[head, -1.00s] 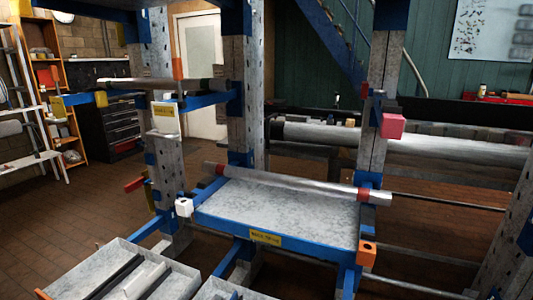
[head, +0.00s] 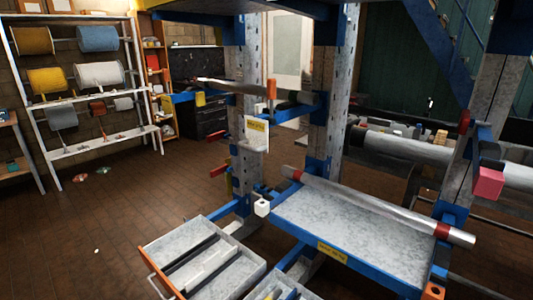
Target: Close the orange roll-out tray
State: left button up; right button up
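A grey roll-out tray (head: 233,236) with an orange front edge (head: 155,274) stands pulled out at the lower left of the rack in the head view. It has dark and pale long dividers or parts inside, and its lower end is cut off by the frame. A second grey tray (head: 272,285) is partly in view to its right, cut off at the bottom. Neither of my grippers shows in the head view.
The blue-framed shelf (head: 350,228) with a metal pipe (head: 385,208) lies right of the trays. A white block (head: 262,207) sits at its corner, and uprights stand behind. A reel rack (head: 80,85) is far left. The brown floor (head: 100,225) left of the trays is mostly clear.

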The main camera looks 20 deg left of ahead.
aim_at(197, 262)
jog(key=u, duration=1.55)
jog(key=k, duration=0.5)
jog(key=u, duration=1)
jog(key=i, duration=0.7)
jog(key=z, duration=2.15)
